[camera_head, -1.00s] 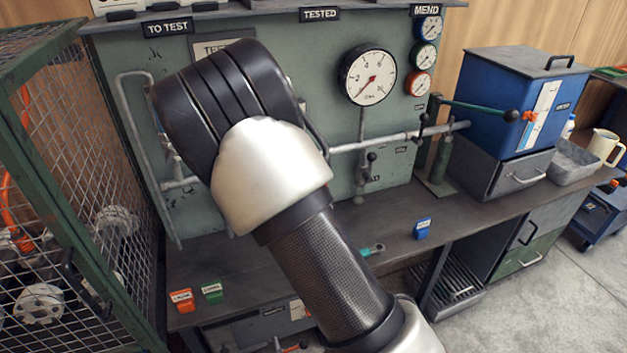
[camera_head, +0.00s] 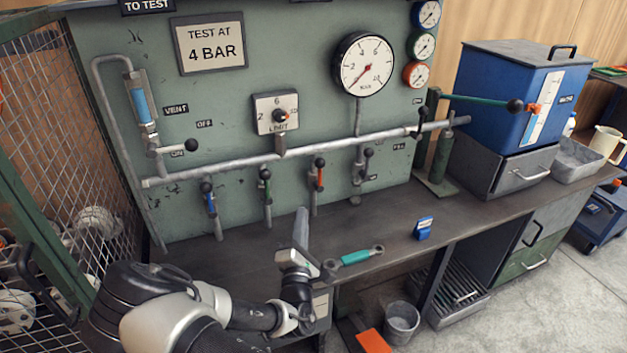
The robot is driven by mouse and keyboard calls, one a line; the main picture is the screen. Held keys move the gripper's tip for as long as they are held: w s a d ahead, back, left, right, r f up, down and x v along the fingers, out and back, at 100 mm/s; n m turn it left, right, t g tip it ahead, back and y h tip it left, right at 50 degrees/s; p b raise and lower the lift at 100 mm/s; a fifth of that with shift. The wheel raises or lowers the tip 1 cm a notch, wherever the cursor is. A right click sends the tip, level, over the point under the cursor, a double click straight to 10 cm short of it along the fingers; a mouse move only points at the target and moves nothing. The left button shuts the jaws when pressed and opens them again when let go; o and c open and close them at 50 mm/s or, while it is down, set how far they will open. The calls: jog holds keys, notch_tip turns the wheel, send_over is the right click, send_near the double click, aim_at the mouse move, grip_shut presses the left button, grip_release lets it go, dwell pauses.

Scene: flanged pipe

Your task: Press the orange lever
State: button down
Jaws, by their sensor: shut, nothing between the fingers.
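The orange lever (camera_head: 319,178) hangs below the grey pipe on the green test panel, with a black knob at its top. It stands between a green lever (camera_head: 266,186) on its left and a grey lever (camera_head: 361,170) on its right. A blue lever (camera_head: 209,200) is further left. My gripper (camera_head: 301,218) is shut and empty, its fingers pointing up in the picture, above the front part of the bench. It appears below and slightly left of the orange lever in the picture and apart from it.
A teal-handled wrench (camera_head: 356,257) lies on the bench (camera_head: 390,215) just right of my gripper. A blue tag block (camera_head: 423,228) stands further right. The pipe (camera_head: 300,155) runs above the levers. A mesh cage (camera_head: 60,130) closes in the left side.

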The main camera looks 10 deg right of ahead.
jog(key=b, duration=0.1)
send_near(319, 174)
jog(key=w+a+r, duration=0.2)
jog(key=w+a, duration=0.1)
jog(key=w, duration=0.1)
jog(key=shift+w+d+r+b, duration=0.15)
jog(key=shift+w+d+r, duration=0.3)
jog(key=shift+d, duration=0.25)
jog(key=shift+w+d+r+b, duration=0.15)
jog(key=shift+w+d+r, duration=0.25)
jog(key=shift+d, duration=0.35)
